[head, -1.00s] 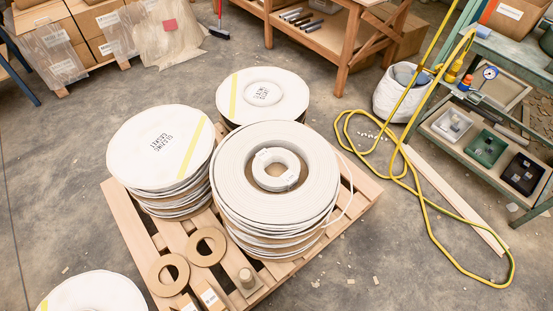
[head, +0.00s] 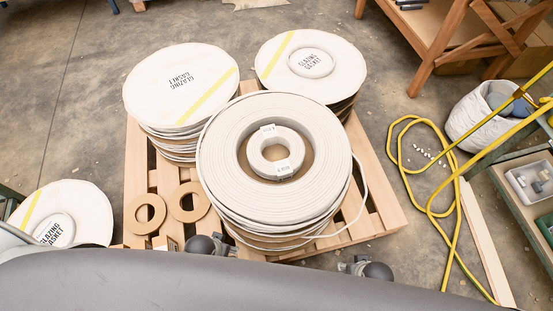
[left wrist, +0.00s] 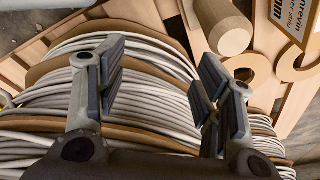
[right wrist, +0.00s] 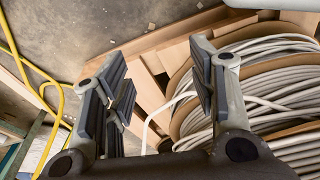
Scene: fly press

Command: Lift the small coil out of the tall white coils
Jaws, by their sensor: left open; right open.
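The small coil (head: 296,150) is a white ring with paper labels. It lies flat in the middle of the tall white coils (head: 222,152), with a brown gap around it. My left gripper (left wrist: 162,75) is open and empty; its wrist view shows the coil stack's side behind the fingers. My right gripper (right wrist: 160,78) is open and empty beside the stack's other side. In the head view only parts of both grippers show, low at the stack's near side; my grey body hides the rest. The small coil is not visible in either wrist view.
The stack stands on a wooden pallet (head: 385,212). Two other wrapped coil stacks (head: 180,85) (head: 340,60) stand behind it. Cardboard rings (head: 188,202) lie at left. A loose strand hangs at the stack's right. A yellow hose (head: 396,150) lies on the floor at right.

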